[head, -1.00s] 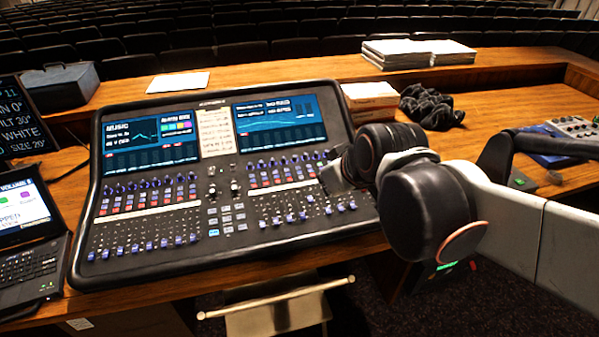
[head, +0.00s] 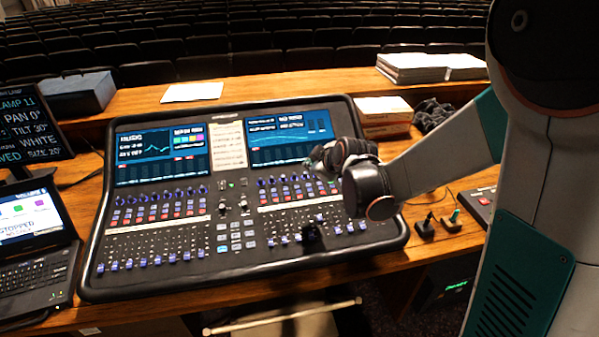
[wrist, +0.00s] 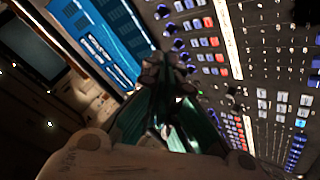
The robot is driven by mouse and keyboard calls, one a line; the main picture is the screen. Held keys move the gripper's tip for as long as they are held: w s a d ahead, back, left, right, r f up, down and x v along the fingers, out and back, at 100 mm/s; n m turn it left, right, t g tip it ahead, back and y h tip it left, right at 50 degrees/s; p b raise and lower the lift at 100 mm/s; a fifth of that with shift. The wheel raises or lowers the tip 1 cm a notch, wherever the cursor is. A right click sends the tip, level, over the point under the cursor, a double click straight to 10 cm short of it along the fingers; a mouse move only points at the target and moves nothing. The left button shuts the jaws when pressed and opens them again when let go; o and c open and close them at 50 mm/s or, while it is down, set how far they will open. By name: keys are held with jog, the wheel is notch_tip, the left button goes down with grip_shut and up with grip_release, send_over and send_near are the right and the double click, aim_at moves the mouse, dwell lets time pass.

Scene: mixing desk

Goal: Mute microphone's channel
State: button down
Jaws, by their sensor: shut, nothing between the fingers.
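The mixing desk (head: 130,243) is a large black console with two lit screens, rows of blue knobs, red and white buttons, and faders along its front. Its left screen (head: 162,152) reads "MUSIC"; the writing on the right screen (head: 290,137) is too small to read. My gripper (head: 318,160) is shut and empty, over the upper right part of the desk near the right screen's lower edge. In the wrist view its dark fingers (wrist: 172,75) point at the knobs and red buttons (wrist: 208,22). I cannot tell whether the fingertips touch the desk. Part of the right knob row is hidden.
A laptop (head: 38,240) and a dark display (head: 30,125) stand at the left. Books (head: 383,112), a black cloth (head: 432,113) and paper stacks (head: 425,66) lie at the back right. Small joystick-like controls (head: 425,228) sit right of the desk.

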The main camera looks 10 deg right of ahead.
aim_at(311, 195)
jog(key=w+f, duration=0.1)
jog(key=w+f+n, duration=0.1)
jog(key=w, duration=0.1)
jog(key=shift+d+f, duration=0.15)
jog(key=shift+f, duration=0.1)
jog(key=shift+f, duration=0.1)
jog(key=f+b, duration=0.2)
jog(key=f, duration=0.1)
jog(key=f+b, duration=0.2)
jog(key=w+f+b, duration=0.1)
jog(key=f+b, duration=0.1)
jog(key=f, duration=0.1)
jog(key=shift+f, duration=0.3)
dwell(1.4)
jog(key=shift+f+b, duration=0.4)
jog(key=shift+b, duration=0.15)
jog(key=shift+f, duration=0.25)
jog(key=shift+r, duration=0.15)
dwell(0.4)
jog(key=shift+r, duration=0.6)
